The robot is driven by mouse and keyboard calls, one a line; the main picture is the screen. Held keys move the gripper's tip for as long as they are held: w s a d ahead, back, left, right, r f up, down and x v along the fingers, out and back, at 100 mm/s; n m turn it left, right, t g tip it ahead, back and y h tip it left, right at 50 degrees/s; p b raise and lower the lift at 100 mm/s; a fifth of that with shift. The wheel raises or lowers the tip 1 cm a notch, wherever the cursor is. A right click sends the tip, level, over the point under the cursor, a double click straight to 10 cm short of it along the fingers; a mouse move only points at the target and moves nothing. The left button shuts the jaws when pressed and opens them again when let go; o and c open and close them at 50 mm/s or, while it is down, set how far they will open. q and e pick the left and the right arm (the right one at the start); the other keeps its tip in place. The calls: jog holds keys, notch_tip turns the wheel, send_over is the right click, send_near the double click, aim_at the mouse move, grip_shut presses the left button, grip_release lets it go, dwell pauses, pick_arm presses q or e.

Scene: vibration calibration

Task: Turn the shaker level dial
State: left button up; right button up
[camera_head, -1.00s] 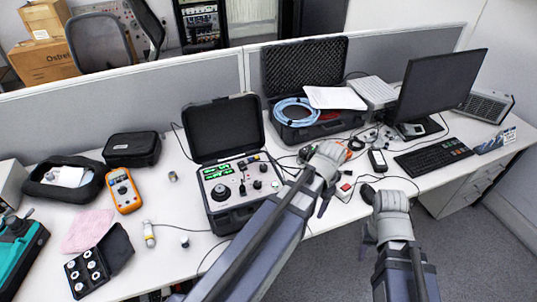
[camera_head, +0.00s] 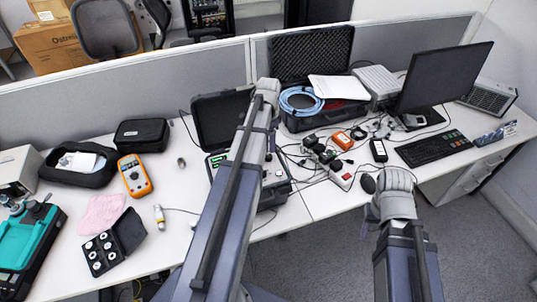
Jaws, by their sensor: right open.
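The shaker unit is a black case with its lid (camera_head: 213,122) raised. Its control panel (camera_head: 280,187) lies mostly behind my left arm; a strip of green display shows at the left of the panel. The level dial is hidden by the arm. My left gripper (camera_head: 270,148) is over the case's right part, pointing down; its fingers are largely hidden and I cannot tell whether they are open or touching anything. My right gripper (camera_head: 368,221) is open and empty, over the table's front edge, right of the case and apart from it.
An orange multimeter (camera_head: 134,176), pink cloth (camera_head: 102,214) and black accessory box (camera_head: 130,232) lie left. A monitor (camera_head: 440,76) and keyboard (camera_head: 432,148) stand farther right.

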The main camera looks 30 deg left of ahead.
aim_at(269, 156)
pick_arm(q)
notch_tip(269, 156, down, 7)
jog(key=b, duration=0.6)
grip_shut()
dwell(0.3)
